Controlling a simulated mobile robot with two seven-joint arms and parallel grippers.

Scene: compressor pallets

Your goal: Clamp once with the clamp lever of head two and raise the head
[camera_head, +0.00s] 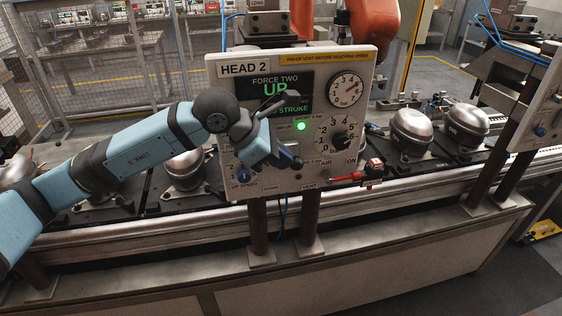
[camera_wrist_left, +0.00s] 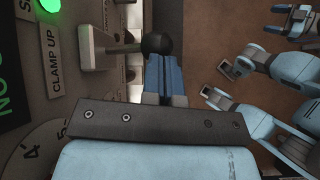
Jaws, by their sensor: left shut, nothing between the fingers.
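The Head 2 panel (camera_head: 235,95) carries a display with "FORCE TWO", "UP" and a partly covered "STROKE" line. A green lamp (camera_head: 301,126) is lit; it also shows in the left wrist view (camera_wrist_left: 50,5) beside the "CLAMP UP" label. The clamp lever (camera_wrist_left: 120,48) sticks out from the panel with a black ball knob (camera_wrist_left: 157,44). My left gripper (camera_wrist_left: 166,72) is shut and empty, its fingertips right beside the knob; I cannot tell whether they touch. In the head view my left gripper (camera_head: 285,157) covers most of the lever.
A blue speed knob (camera_head: 243,173) is lower left. Compressors (camera_head: 411,130) stand along the conveyor behind. A second panel (camera_head: 540,110) is at right.

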